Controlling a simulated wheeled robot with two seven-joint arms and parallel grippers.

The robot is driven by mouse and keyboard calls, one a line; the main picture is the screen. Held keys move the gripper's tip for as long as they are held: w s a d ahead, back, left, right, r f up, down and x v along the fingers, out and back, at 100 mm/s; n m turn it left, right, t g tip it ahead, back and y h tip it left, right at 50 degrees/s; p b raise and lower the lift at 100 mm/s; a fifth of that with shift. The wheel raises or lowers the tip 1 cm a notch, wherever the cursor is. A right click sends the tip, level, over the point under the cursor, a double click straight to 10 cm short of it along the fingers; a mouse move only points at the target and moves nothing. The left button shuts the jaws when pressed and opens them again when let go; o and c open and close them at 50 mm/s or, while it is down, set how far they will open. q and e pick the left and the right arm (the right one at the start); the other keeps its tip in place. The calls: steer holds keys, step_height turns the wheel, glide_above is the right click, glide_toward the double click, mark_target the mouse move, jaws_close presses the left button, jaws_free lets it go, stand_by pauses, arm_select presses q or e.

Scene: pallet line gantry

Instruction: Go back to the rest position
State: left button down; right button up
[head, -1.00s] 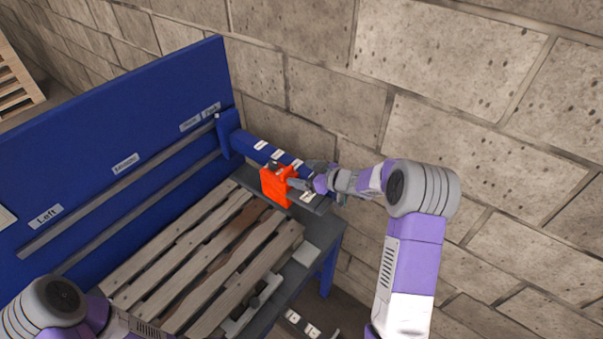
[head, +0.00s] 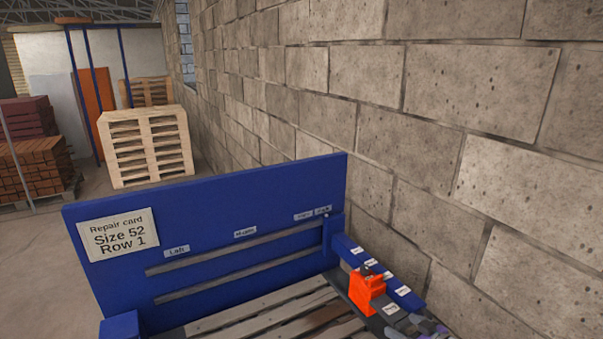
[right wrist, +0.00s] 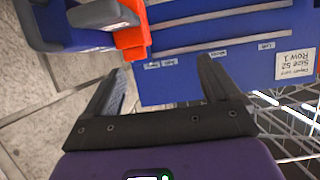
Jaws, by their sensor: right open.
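My right gripper (right wrist: 164,80) is open in the right wrist view, with nothing between its fingers. In the head view only a part of it (head: 428,328) shows at the bottom right edge. An orange block-like object (head: 367,291) stands at the right end of the blue workstation, just up and left of that gripper. The orange object also shows in the right wrist view (right wrist: 131,42), beyond the fingertips and apart from them. My left gripper is out of the picture.
The blue back panel (head: 215,225) carries slot labels and a repair card (head: 119,236) reading "Size 52 Row 1". A slatted wooden pallet (head: 270,318) lies before it. A block wall (head: 430,120) closes off the right side. Stacked pallets (head: 150,147) stand far back left.

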steer(key=s+a+f+m+g+h, duration=0.1)
steer(key=s+a+f+m+g, duration=0.15)
steer(key=s+a+f, duration=0.5)
steer(key=s+a+f+m+g+h, duration=0.1)
steer(key=s+a+f+m+g, duration=0.2)
steer(key=f, duration=0.7)
steer(key=s+a+f+m+g, duration=0.1)
steer(key=s+a+f+g, duration=0.15)
steer(key=s, duration=0.45)
steer(key=s+a+f+m+g, duration=0.1)
steer(key=s+a+f, duration=0.15)
steer(key=s, duration=0.45)
steer(key=s+a+f+m+g, duration=0.1)
steer(key=s+a+f+g, duration=0.1)
steer(key=s+a, duration=0.35)
arm_select(q)
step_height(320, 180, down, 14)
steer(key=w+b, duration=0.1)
steer(key=b, duration=1.2)
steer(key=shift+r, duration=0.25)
arm_select(e)
step_height(320, 180, down, 13)
steer(key=s+d, duration=0.1)
steer(key=shift+s+d+f, duration=0.2)
steer(key=shift+s+d, duration=0.15)
steer(key=shift+s, duration=0.05)
